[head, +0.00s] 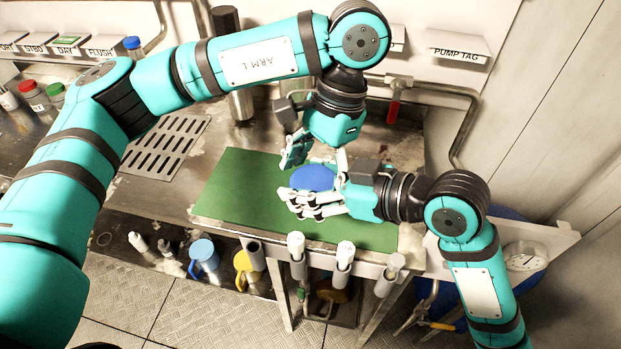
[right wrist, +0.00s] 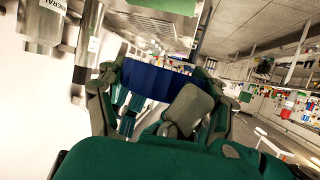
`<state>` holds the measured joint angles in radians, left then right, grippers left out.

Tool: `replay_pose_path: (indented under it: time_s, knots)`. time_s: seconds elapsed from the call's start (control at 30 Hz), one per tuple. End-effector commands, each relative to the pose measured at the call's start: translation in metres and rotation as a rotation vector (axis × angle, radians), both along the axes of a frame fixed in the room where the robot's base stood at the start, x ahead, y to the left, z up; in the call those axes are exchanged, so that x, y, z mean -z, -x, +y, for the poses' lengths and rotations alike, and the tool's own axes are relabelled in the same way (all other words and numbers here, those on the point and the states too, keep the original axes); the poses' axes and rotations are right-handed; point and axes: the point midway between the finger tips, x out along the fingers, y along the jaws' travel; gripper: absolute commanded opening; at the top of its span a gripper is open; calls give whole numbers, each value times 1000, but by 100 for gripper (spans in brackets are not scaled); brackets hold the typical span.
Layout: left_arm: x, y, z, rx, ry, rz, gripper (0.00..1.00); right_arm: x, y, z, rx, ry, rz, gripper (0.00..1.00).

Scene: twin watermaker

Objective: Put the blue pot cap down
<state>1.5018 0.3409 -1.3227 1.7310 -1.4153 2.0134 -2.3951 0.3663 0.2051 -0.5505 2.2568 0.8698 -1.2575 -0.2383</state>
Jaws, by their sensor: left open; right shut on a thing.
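The blue pot cap (head: 312,177) is a round blue disc held over the green mat (head: 232,190). My right gripper (head: 308,197) comes in from the right and is shut on the cap. In the right wrist view the ribbed side of the cap (right wrist: 160,84) shows between the fingers of the right gripper (right wrist: 158,100). My left gripper (head: 314,160) points down from above, open, with its fingers close to the far side of the cap. I cannot tell whether they touch it. The cap's underside and its gap to the mat are hidden.
A drain grate (head: 165,146) lies left of the mat. A red-handled valve (head: 393,108) stands behind. The mat's left part is clear.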

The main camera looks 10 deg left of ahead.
Motion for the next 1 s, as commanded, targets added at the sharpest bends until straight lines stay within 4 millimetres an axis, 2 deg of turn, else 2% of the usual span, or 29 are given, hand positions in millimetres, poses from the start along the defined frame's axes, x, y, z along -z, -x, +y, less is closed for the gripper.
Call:
replay_pose_path:
  time_s: [0.17,0.5,0.7,0.87,0.97,1.0]
  knots:
    - [-10,-1,-6,3,14,-5,94,2,2,2,-7,3,6,36]
    - [-76,-15,-18,2,13,-9,94,6,2,2,-6,9,13,36]
    - [-105,-22,-21,2,6,-4,94,4,1,1,-2,6,8,36]
    - [-115,-24,-25,-6,25,4,94,3,0,1,-1,4,5,36]
    - [-115,-25,-41,-53,133,29,94,2,0,0,0,3,3,36]
    - [-116,-25,-52,-92,213,50,94,2,0,0,0,3,3,36]
